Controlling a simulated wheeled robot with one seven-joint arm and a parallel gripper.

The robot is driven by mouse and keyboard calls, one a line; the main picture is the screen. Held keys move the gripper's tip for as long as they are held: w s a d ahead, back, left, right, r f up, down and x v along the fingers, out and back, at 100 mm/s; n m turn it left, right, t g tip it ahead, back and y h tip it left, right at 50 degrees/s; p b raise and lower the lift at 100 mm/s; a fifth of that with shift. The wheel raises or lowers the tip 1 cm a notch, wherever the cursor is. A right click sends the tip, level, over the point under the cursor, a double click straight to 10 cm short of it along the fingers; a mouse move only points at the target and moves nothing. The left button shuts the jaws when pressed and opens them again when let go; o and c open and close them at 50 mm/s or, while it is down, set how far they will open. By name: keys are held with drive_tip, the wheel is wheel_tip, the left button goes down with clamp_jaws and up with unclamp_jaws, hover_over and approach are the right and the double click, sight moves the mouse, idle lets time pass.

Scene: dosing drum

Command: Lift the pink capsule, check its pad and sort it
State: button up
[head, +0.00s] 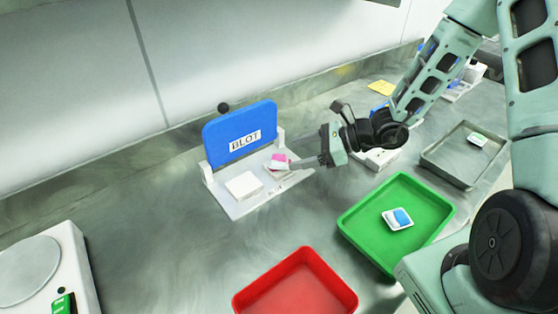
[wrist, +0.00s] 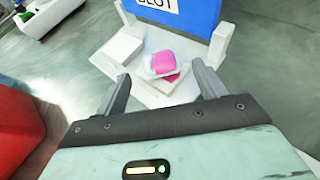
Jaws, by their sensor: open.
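The pink capsule (head: 280,157) has a pink top and a pale rim and lies at the right of the blot stand. In the wrist view the pink capsule (wrist: 161,62) sits over a white pad, with a pink-red patch (wrist: 172,77) showing at its near edge. Most of that pad is hidden under the capsule. My gripper (head: 293,165) is open, just right of the capsule. In the wrist view my gripper (wrist: 161,82) has its fingers apart, with the capsule slightly beyond the tips, between their lines. The green tray (head: 350,222) and red tray (head: 240,301) stand in front.
The blot stand has a raised blue lid (head: 225,148) with a black knob and a bare white pad (head: 243,185) at left. The green tray holds a blue-and-white capsule (head: 398,218). A grey metal tray (head: 432,158) is at right, a white scale-like device (head: 40,262) at left.

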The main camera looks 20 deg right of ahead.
sight(283, 158)
drive_tip(key=shift+p+x, duration=0.45)
drive_tip(key=shift+x, duration=1.95)
drive_tip(key=shift+s+f, duration=0.15)
drive_tip(key=c, duration=1)
drive_tip(key=shift+c, duration=0.2)
wheel_tip(283, 158, up, 10)
